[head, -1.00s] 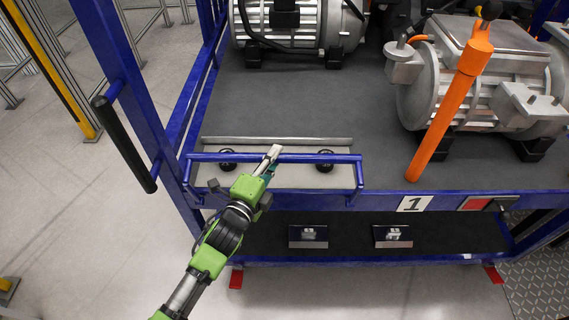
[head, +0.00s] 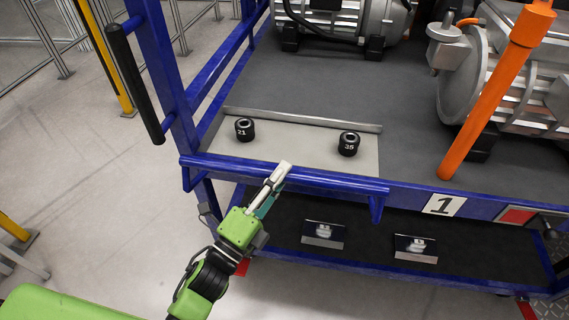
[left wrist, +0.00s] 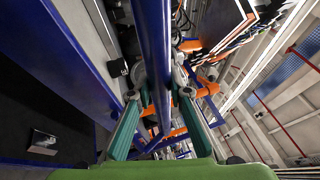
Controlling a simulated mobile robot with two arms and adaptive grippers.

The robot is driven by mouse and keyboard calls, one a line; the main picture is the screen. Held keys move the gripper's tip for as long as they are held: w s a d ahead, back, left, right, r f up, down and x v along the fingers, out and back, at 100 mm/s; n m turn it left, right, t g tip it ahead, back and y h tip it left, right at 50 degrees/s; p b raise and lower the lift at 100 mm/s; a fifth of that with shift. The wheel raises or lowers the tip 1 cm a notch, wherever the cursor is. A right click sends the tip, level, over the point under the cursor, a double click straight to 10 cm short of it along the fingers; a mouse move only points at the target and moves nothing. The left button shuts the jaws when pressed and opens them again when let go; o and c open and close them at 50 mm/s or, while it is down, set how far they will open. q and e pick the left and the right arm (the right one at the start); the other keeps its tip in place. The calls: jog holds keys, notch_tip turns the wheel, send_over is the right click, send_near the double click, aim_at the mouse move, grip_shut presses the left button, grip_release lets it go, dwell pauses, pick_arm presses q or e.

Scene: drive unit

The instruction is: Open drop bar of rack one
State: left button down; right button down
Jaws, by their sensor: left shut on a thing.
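The drop bar (head: 335,181) is a blue tube across the front left of rack one, whose shelf edge carries a white plate with a "1" (head: 444,205). The bar lies level with the front edge of the shelf, with short end arms bent down. My left gripper (head: 276,178) is shut on the bar near its middle, reaching from below and in front. In the left wrist view the blue bar (left wrist: 155,45) runs between the two fingers (left wrist: 160,88). My right gripper is not in view.
Behind the bar, a pale tray (head: 290,145) holds two black sockets marked 21 (head: 244,129) and 35 (head: 348,143). An orange post (head: 497,95) and grey motors stand on the shelf. A black handle (head: 134,83) sticks out at left. Floor at left is open.

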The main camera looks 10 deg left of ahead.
pick_arm(q)
jog(key=shift+s+f+b, duration=0.7)
jog(key=shift+s+f, duration=0.65)
jog(key=shift+f, duration=0.05)
jog(key=c, duration=1.9)
grip_release()
jog(key=shift+r, duration=0.1)
jog(key=v, duration=1.2)
jog(key=shift+a+f, duration=0.15)
jog(key=shift+f, duration=0.05)
